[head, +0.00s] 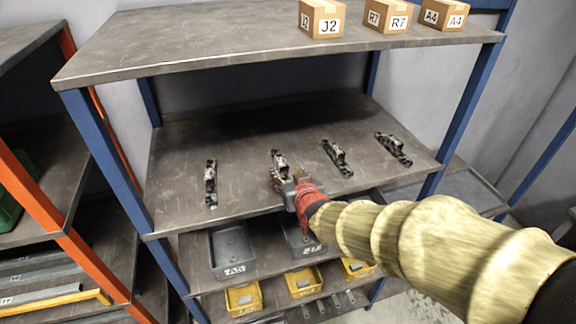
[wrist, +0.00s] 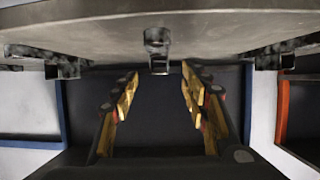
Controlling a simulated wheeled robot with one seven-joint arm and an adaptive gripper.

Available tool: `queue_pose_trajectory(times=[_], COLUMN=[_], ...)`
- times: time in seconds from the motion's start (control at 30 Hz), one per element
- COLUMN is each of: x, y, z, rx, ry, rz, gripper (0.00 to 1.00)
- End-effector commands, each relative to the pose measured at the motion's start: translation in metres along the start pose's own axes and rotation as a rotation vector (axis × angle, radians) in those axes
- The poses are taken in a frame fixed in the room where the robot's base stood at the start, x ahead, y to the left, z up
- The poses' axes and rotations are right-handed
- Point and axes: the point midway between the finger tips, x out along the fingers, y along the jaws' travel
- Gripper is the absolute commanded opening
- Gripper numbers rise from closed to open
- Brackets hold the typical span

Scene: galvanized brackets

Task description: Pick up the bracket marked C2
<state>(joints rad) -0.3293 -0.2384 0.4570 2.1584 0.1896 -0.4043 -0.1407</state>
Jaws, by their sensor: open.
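Several dark and galvanized brackets stand in a row on the middle shelf board (head: 240,150): a far-left one (head: 210,184), a second one (head: 279,160), a third one (head: 337,156) and a far-right one (head: 394,149). No mark on them is readable, so I cannot tell which is C2. My gripper (head: 284,184) is at the near side of the second bracket and partly covers it. In the wrist view my gripper (wrist: 160,95) is open, with nothing between its fingertips; a bracket (wrist: 157,48) shows centred beyond them, with other brackets to either side.
Boxes marked J2 (head: 322,20), R7 (head: 388,17) and A4 (head: 445,15) stand on the top board (head: 190,45) above. Grey bins (head: 232,250) and yellow bins (head: 243,299) sit below. Blue posts (head: 108,165) bound the shelf. Bare board lies between the brackets.

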Motion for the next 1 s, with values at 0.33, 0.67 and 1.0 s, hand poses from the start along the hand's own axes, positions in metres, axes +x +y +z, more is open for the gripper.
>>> queue_pose_trajectory(times=[0.33,0.67,1.0], x=[0.028,0.059,0.082], y=[-0.002,-0.001,-0.001], z=[-0.002,-0.008,-0.008], rx=[-0.001,-0.002,-0.001], ry=[0.015,0.013,0.014], rz=[0.001,0.001,0.001], gripper=[0.45,0.45,0.45])
